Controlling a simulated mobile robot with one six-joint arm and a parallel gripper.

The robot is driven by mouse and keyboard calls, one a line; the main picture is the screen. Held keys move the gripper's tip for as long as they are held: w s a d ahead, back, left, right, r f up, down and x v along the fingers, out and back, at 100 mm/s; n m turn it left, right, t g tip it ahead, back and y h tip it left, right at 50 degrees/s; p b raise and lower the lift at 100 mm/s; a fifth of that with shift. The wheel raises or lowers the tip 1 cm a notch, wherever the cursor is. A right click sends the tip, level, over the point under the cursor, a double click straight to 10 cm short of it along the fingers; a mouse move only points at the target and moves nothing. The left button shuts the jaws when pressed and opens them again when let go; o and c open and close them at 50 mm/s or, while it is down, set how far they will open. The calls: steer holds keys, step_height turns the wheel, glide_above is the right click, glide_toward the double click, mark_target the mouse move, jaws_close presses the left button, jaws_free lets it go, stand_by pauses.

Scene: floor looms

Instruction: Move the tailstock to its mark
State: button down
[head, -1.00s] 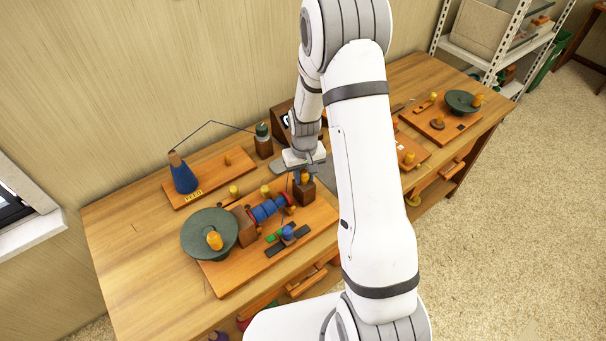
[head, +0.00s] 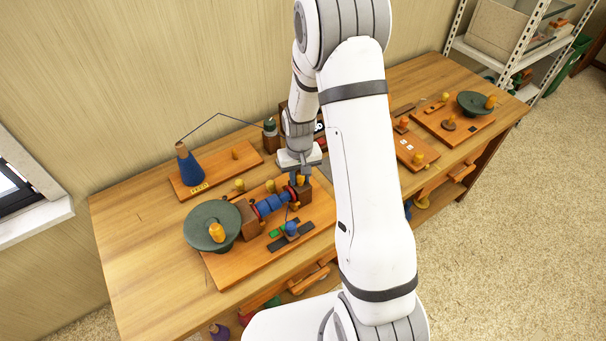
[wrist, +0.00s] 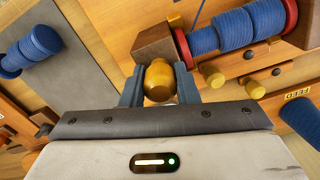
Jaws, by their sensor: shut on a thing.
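The tailstock is a dark brown wooden block (head: 305,196) with a yellow knob, at the right end of the winding board (head: 225,272). In the wrist view the block (wrist: 153,42) lies just beyond the knob (wrist: 158,80). My gripper (head: 300,177) reaches down from above and is shut on the tailstock's knob, one finger on each side. A blue-wound bobbin (head: 270,204) with red flanges lies between the tailstock and the headstock block. In the wrist view its near flange (wrist: 183,47) is right beside the tailstock; I cannot tell if they touch. No mark is clearly visible.
A green handwheel (head: 205,236) with a yellow knob is at the board's left end. A blue cone (head: 187,167) stands on a FEED board behind, its thread running to a post (head: 270,134). A blue-topped peg (head: 291,229) stands in front of the bobbin. More boards lie right.

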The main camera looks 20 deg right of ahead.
steer(key=c, duration=1.5)
jaws_free()
steer(key=shift+a, duration=0.2)
steer(key=shift+o, duration=0.6)
steer(key=shift+a, duration=0.15)
steer(key=shift+o, duration=1.3)
steer(key=shift+r, duration=0.1)
steer(key=shift+r, duration=0.25)
step_height(320, 180, up, 7)
steer(key=shift+f+b, duration=0.15)
steer(key=shift+b, duration=0.55)
steer(key=shift+r, duration=0.2)
